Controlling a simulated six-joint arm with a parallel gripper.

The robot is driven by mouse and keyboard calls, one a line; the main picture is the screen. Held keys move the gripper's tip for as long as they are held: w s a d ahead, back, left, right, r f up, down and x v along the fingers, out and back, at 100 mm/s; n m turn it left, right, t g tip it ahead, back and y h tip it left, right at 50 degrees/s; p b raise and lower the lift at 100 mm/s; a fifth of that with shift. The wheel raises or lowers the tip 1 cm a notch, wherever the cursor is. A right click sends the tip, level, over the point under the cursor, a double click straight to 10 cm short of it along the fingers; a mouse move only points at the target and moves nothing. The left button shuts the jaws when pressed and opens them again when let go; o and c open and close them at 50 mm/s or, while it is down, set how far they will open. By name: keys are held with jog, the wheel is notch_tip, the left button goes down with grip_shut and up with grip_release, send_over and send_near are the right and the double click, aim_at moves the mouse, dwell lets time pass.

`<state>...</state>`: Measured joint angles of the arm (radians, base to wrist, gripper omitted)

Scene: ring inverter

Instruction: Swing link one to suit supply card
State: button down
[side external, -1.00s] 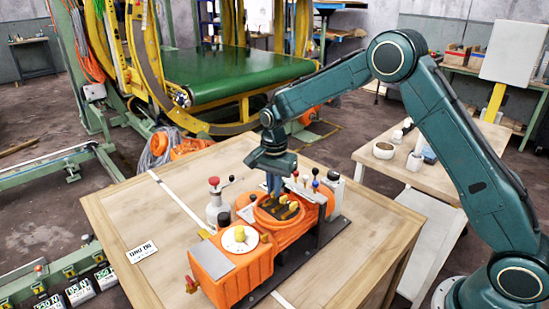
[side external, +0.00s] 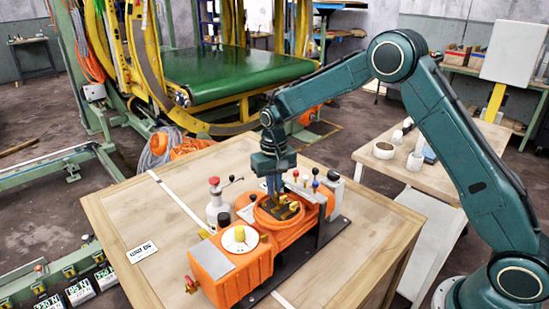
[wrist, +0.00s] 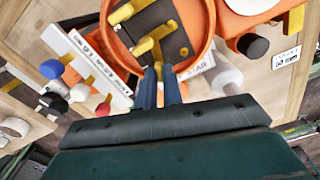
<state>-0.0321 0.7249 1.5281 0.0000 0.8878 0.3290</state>
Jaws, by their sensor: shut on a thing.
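The orange machine (side external: 232,268) lies on the wooden bench, with a round orange housing (side external: 268,221) at its middle. Inside its ring is a dark terminal block (wrist: 152,18) with yellow links. My gripper (wrist: 158,72) points down into the ring, its blue fingers shut on a yellow link (wrist: 155,48) near the ring's edge. Another yellow link (wrist: 121,14) lies on the block's other side. The gripper also shows in the side view (side external: 273,188). A white card (side external: 142,252) lies flat on the bench at left; its print is too small to read.
Levers with red and blue knobs (side external: 315,184) stand close behind the ring. A white bottle-like part with a red top (side external: 214,200) and a black knob (side external: 224,219) are to its left.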

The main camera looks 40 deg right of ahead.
jog(key=shift+s+n, duration=0.1)
jog(key=shift+n, duration=1.6)
jog(key=c, duration=1.5)
grip_release()
jog(key=shift+c, duration=0.2)
jog(key=shift+r, duration=0.1)
notch_tip(320, 180, up, 14)
jog(key=shift+f, duration=0.2)
jog(key=shift+r, duration=0.1)
